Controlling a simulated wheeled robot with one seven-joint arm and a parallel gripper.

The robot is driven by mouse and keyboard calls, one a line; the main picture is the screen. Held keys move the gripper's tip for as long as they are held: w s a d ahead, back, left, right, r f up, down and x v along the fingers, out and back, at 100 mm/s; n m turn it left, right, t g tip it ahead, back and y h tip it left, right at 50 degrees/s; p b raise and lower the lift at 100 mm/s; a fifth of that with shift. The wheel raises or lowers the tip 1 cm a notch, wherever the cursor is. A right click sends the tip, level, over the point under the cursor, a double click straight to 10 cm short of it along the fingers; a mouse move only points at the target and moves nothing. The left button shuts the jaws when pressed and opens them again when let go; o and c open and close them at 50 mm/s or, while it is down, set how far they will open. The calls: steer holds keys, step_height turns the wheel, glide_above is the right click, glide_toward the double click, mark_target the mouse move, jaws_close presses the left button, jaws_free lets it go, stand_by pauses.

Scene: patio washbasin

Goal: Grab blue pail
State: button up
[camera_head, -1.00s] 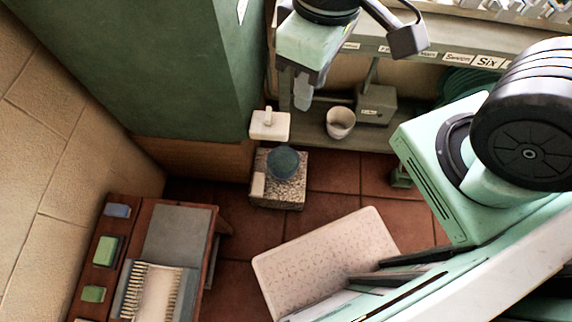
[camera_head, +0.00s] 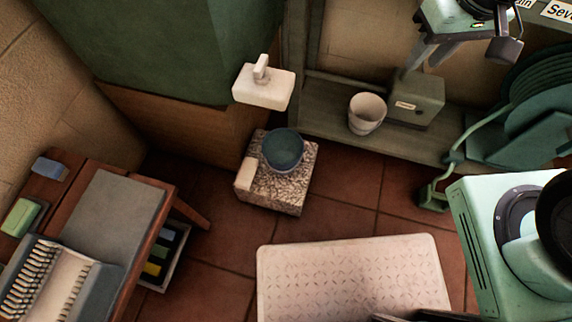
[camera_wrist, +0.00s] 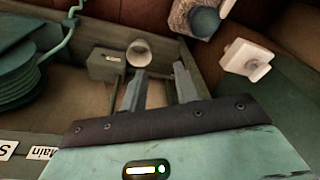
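The blue pail (camera_head: 283,150), dark and round, stands on a speckled stone block (camera_head: 285,192) on the floor in the head view. In the wrist view the pail (camera_wrist: 205,22) is at the top, right of my fingers. My gripper (camera_head: 426,56) is at the upper right of the head view, well apart from the pail. In the wrist view its two fingers (camera_wrist: 159,82) stand apart with nothing between them, so it is open and empty.
A white tap-like fixture (camera_head: 263,88) juts out just behind the pail. A pale cup (camera_head: 367,113) and a grey-green box (camera_head: 416,98) sit on a low shelf. A green hose reel (camera_head: 535,105) is at right, a pale mat (camera_head: 350,280) in front, and a wooden bench (camera_head: 105,215) at left.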

steer(key=w+a+f+m+b, duration=0.1)
steer(key=w+f+m+b, duration=0.15)
steer(key=f+b, duration=0.45)
steer(key=w+a+f+m+b, duration=0.15)
steer(key=w+f, duration=0.25)
steer(key=f, duration=0.7)
steer(key=s+a+f+m, duration=0.3)
steer(key=a+f+m, duration=0.3)
steer(key=a+f, duration=1.1)
steer(key=w+f+b, duration=0.1)
steer(key=f+b, duration=0.2)
steer(key=f, duration=0.1)
steer(key=f+b, duration=0.3)
steer(key=f, duration=0.2)
steer(key=w+d+f+b, duration=0.1)
steer(key=f+b, duration=0.2)
steer(key=f, duration=0.1)
steer(key=shift+w+f, duration=0.3)
steer(key=shift+w, duration=0.05)
steer(key=shift+r, duration=0.1)
jaws_close()
steer(key=shift+w, duration=0.1)
